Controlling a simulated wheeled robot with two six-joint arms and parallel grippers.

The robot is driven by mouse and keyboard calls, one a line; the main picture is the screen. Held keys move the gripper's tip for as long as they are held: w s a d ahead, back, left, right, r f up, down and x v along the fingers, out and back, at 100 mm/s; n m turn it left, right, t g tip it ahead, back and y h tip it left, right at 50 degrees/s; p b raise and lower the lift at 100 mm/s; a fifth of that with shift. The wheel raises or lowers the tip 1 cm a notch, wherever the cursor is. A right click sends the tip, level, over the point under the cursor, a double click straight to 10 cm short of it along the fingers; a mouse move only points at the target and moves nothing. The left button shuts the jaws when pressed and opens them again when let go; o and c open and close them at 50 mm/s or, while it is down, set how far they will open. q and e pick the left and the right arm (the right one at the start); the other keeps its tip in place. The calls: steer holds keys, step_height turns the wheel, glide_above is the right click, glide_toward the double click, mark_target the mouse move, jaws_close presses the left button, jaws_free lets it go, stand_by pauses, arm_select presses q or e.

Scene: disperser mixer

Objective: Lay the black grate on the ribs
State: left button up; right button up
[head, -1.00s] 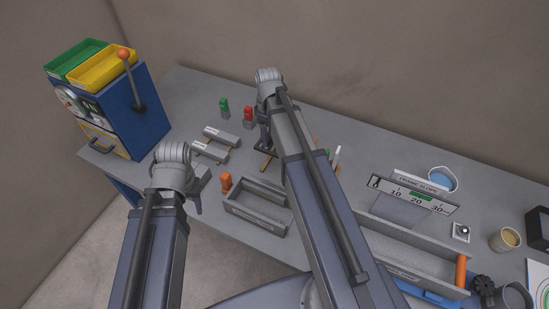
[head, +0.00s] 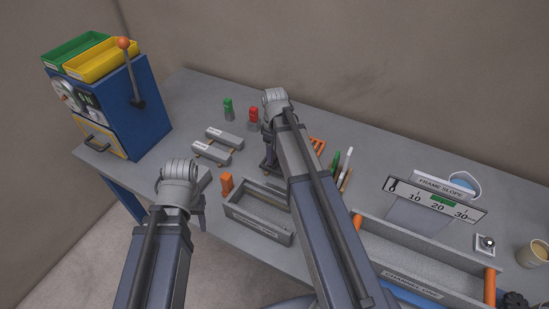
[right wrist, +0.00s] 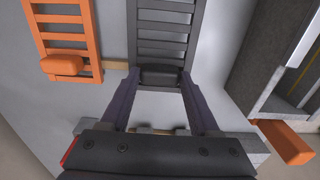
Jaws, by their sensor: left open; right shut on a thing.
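My right gripper (right wrist: 159,78) is shut on the grate's dark grip block at the near end. In the head view my right gripper (head: 268,163) is low over the table, behind the smaller grey channel (head: 258,228); its arm hides much of the grate. Thin yellowish lines (right wrist: 303,60) show inside that channel in the right wrist view; I cannot tell whether they are the ribs. My left gripper (head: 201,205) is open and empty, left of the channel.
An orange grate (right wrist: 67,35) lies beside the black one; it also shows in the head view (head: 318,146). A larger channel (head: 420,283) stands at right, under a slope scale (head: 435,203). Grey blocks (head: 211,152), pens (head: 342,164) and a blue machine (head: 135,115) surround.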

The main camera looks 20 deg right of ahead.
steer(key=shift+f, duration=0.15)
steer(key=shift+f+b, duration=0.4)
steer(key=o, duration=1.4)
steer(key=shift+r, duration=0.1)
steer(key=shift+c, duration=0.2)
step_height(320, 180, up, 13)
steer(key=p, duration=1.3)
steer(key=s+a+m+h, duration=0.1)
steer(key=s+a+m, duration=0.3)
steer(key=s+a, duration=1.3)
steer(key=shift+a, duration=0.75)
